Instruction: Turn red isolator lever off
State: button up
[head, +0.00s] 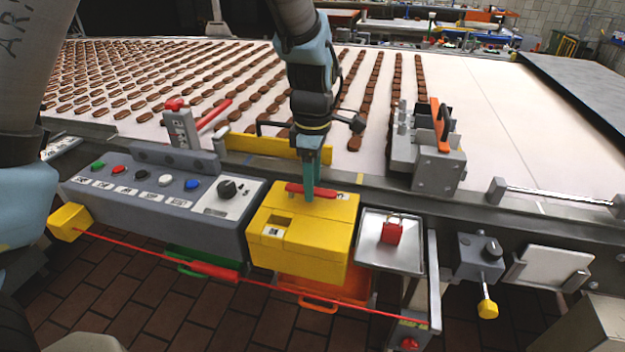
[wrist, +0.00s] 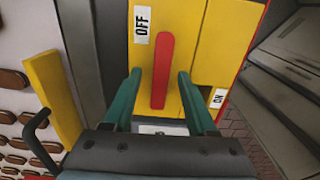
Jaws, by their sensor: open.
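The red isolator lever (head: 310,190) lies on top of a yellow box (head: 330,242), running left to right in the head view. In the wrist view the lever (wrist: 161,70) stands upright in the picture, its upper end beside the white OFF label (wrist: 142,24). The ON label (wrist: 217,98) is lower right, away from the lever. My gripper (head: 311,197) points down at the box, its green fingers at the lever. In the wrist view my open gripper (wrist: 159,76) has one finger on each side of the lever, with visible gaps. Whether the fingertips touch the box is unclear.
A grey button panel (head: 150,195) stands left of the box. A metal tray (head: 378,262) with a red padlock (head: 392,230) is on the right. A yellow bar (head: 275,147) stands behind, before the conveyor (head: 470,110) of brown biscuits. A red cord (head: 150,252) runs in front.

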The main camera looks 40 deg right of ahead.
notch_tip(320, 180, up, 11)
jog(key=b, duration=0.2)
dwell(0.4)
jog(key=shift+f, duration=0.1)
dwell(0.3)
jog(key=w+a+f+m, duration=0.2)
jog(key=w+a, duration=0.5)
jog(key=a, duration=0.3)
jog(key=w+a+f+m, duration=0.1)
jog(key=w+a, duration=0.7)
jog(key=a, duration=0.2)
jog(key=s+a+f+m, duration=0.1)
jog(key=a+f+m, duration=0.1)
jog(key=a, duration=0.9)
jog(key=a+f+m+t, duration=0.1)
jog(key=a+f+m, duration=0.1)
jog(key=a, duration=1)
jog(key=shift+s+a+m+t, duration=0.2)
jog(key=shift+s+m+t, duration=0.15)
jog(key=shift+m, duration=0.15)
